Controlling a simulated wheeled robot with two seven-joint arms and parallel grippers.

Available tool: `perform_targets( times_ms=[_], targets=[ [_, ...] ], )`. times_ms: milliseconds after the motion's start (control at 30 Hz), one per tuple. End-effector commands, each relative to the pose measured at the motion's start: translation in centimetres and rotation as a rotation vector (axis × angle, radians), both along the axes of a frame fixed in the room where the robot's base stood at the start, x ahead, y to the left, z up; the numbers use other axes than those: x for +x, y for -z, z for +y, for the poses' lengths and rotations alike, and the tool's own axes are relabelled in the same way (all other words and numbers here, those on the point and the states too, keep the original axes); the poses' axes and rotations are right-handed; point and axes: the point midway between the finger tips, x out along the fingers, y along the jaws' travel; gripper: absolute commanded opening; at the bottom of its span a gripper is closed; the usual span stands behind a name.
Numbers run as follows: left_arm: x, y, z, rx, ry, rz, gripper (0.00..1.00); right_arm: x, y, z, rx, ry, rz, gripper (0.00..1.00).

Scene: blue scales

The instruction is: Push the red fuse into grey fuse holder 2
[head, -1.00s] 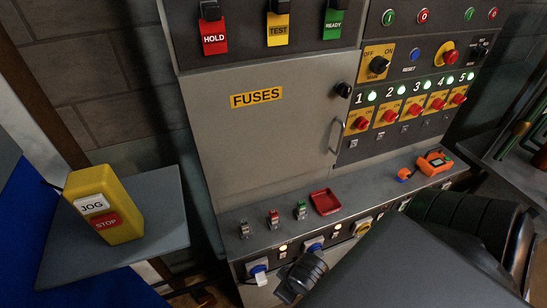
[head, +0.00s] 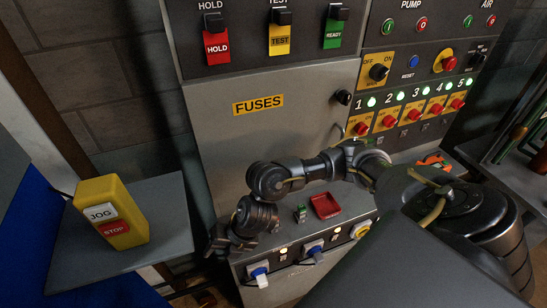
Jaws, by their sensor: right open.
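My right arm reaches in from the right across the cabinet front. Its gripper (head: 228,244) is open, points down and left, and is at the left end of the ledge; I see nothing held in it. The red fuse is not visible now; the arm and gripper cover that part of the ledge. A green fuse (head: 300,214) stands on the ledge just right of my wrist. The grey cabinet door (head: 270,130) marked FUSES is shut, and no grey fuse holder shows. My left gripper is not in view.
A red tray (head: 325,206) lies right of the green fuse, and an orange device (head: 434,161) farther right. Plugs and sockets (head: 313,250) line the front below the ledge. A yellow JOG/STOP box (head: 111,212) stands on a side shelf (head: 60,262) at left.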

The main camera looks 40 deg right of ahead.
Motion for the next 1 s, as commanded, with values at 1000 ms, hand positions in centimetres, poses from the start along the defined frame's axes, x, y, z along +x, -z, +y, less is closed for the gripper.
perform_targets(
  times_ms=[1000],
  targets=[
    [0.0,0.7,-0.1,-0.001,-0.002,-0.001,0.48,1.6,0.5,-20.2,-0.546,-0.128,0.152,0.48]
  ],
)
